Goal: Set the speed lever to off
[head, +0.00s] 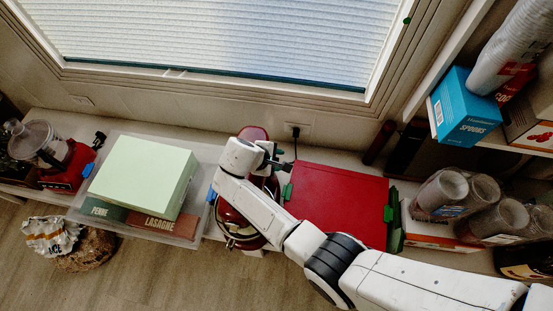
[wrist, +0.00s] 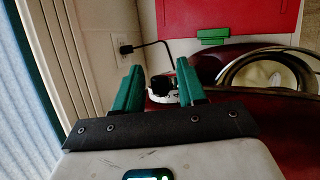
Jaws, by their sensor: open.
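A dark red stand mixer (head: 253,133) stands on the counter below the window, partly hidden by my arm. In the wrist view its red body (wrist: 265,130) fills the lower right, with a shiny metal bowl (wrist: 262,68) beyond. A small black knob (wrist: 161,86) on a silvery band shows between my fingers; I cannot tell for sure whether it is the speed lever, or its setting. My gripper (wrist: 160,67) is open, its two green fingers on either side of the knob in the picture. Contact cannot be told. In the head view my gripper (head: 277,158) is over the mixer.
A red bin (head: 340,203) with green latches stands right of the mixer. A clear tray (head: 205,205) with a pale green box (head: 143,175) is on the left. A black cord runs to a wall outlet (head: 297,130). Clear cups (head: 440,190) stand at the right.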

